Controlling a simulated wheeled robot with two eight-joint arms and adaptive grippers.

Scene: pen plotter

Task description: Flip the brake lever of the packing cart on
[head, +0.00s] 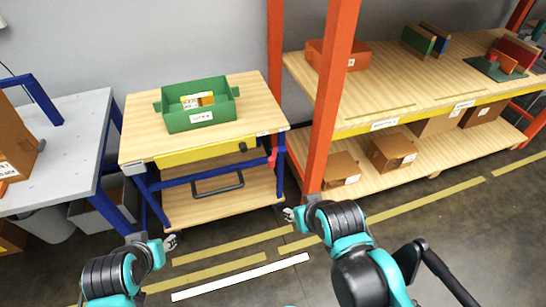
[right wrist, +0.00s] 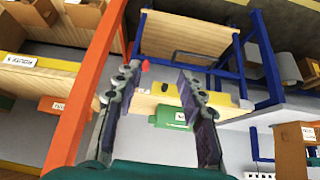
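The packing cart (head: 137,142) has a wooden top, a yellow front panel and blue legs, and stands left of the orange rack post. A small red lever (head: 272,158) sits at its right front corner, below the top; it also shows in the right wrist view (right wrist: 145,65), between my fingers but farther off. Its exact position is too small to tell. My right gripper (head: 289,214) is in front of and below that corner, apart from the lever; the right wrist view shows it open and empty (right wrist: 157,76). My left gripper (head: 171,242) is low, in front of the cart's left side; its fingers are too small to read.
A green bin (head: 181,123) with a yellow item stands on the cart top. The orange post (head: 328,110) and shelves with boxes are close on the right. A grey table (head: 75,150) is on the left.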

